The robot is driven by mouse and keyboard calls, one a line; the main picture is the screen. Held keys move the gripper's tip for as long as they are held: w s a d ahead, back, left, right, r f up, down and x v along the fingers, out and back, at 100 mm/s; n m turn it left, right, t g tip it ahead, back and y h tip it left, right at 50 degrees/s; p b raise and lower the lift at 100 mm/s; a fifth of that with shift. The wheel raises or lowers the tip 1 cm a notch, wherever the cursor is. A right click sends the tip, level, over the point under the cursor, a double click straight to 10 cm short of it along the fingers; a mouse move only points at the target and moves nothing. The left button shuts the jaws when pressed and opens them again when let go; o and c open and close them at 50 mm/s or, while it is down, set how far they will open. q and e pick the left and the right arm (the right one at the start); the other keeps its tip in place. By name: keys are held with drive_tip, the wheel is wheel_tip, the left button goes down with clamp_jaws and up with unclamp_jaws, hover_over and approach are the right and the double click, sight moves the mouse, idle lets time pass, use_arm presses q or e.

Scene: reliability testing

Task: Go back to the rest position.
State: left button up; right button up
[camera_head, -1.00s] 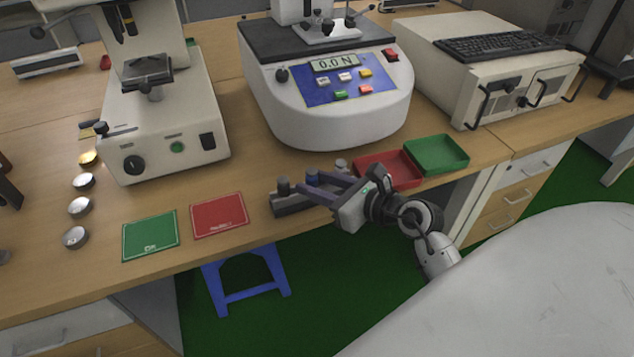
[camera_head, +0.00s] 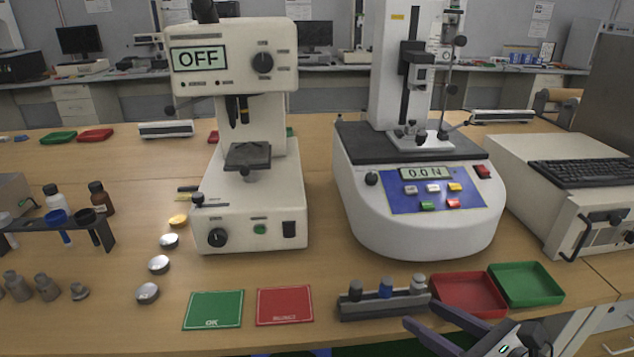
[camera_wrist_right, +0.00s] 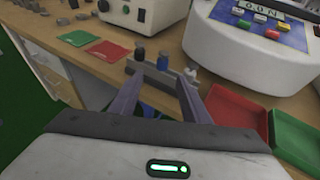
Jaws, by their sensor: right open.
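My right gripper (camera_head: 438,328) is at the bottom right of the head view, at the table's front edge. Its two fingers are apart with nothing between them. In the right wrist view the open fingers (camera_wrist_right: 158,98) point toward a grey rack (camera_wrist_right: 150,76) with several small cylinders. In the head view that rack (camera_head: 383,305) stands upright on the table just beyond the fingertips, apart from them as far as I can tell. My left gripper is in neither view.
The red tray (camera_head: 470,296) and green tray (camera_head: 526,284) lie right of the rack. Green (camera_head: 214,310) and red (camera_head: 285,305) mats lie left. A force tester (camera_head: 420,215) and hardness tester (camera_head: 250,215) stand behind.

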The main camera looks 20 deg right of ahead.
drive_tip(key=w+a+r+m+t+y, duration=0.1)
drive_tip(key=a+r+m+t+y, duration=0.1)
drive_tip(key=a+m, duration=0.25)
wheel_tip(320, 180, down, 11)
drive_tip(key=a+m+h, duration=0.1)
drive_tip(key=m+h, duration=0.4)
drive_tip(key=m, duration=1.8)
drive_tip(key=s+a+f+m+g+y, duration=0.2)
drive_tip(key=s+a+f+m+g, duration=0.5)
drive_tip(key=f, duration=0.7)
drive_tip(key=s+a+m, duration=0.2)
drive_tip(key=s+a, duration=0.1)
drive_tip(key=a, duration=0.1)
drive_tip(key=shift+s+f+y, duration=0.3)
drive_tip(key=shift+s+f, duration=0.1)
